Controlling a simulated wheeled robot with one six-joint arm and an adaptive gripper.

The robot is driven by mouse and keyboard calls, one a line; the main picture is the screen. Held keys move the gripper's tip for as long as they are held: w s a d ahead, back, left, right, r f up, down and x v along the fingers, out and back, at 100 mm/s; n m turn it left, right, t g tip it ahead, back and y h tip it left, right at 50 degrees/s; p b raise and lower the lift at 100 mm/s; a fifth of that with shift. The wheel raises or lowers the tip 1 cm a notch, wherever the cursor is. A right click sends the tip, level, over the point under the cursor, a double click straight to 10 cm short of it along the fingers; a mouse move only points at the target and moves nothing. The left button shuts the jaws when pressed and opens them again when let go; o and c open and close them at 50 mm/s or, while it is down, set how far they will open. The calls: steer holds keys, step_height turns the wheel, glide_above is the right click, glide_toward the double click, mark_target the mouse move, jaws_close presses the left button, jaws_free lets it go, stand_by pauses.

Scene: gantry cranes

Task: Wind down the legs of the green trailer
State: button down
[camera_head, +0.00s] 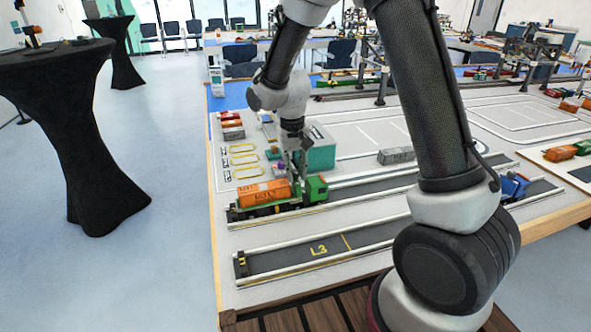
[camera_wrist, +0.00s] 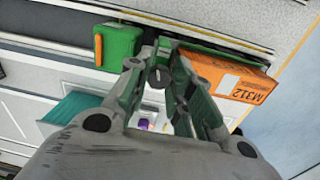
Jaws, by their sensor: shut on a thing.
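The green trailer (camera_head: 262,210) stands in the upper lane on the table and bears an orange container (camera_head: 265,192). A green truck cab (camera_head: 315,187) stands at its right end. In the wrist view, the cab (camera_wrist: 120,44) is at the upper left and the orange container (camera_wrist: 232,83) at the right. My gripper (camera_head: 296,184) reaches down at the gap between cab and container. In the wrist view, my gripper (camera_wrist: 160,76) has its fingers close together around a small round grey part (camera_wrist: 157,77) at the trailer's front. The trailer's legs are hidden.
A teal box (camera_head: 320,153) stands close behind my gripper. A grey container (camera_head: 396,156) lies further right, and a blue truck (camera_head: 513,186) stands at the lane's right end. The front lane marked L3 (camera_head: 318,250) is clear.

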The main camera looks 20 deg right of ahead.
steer(key=shift+m, duration=1.8)
steer(key=shift+a, duration=0.1)
steer(key=c, duration=1.3)
jaws_free()
steer(key=shift+o, duration=0.2)
step_height(320, 180, up, 12)
steer(key=shift+a, duration=0.35)
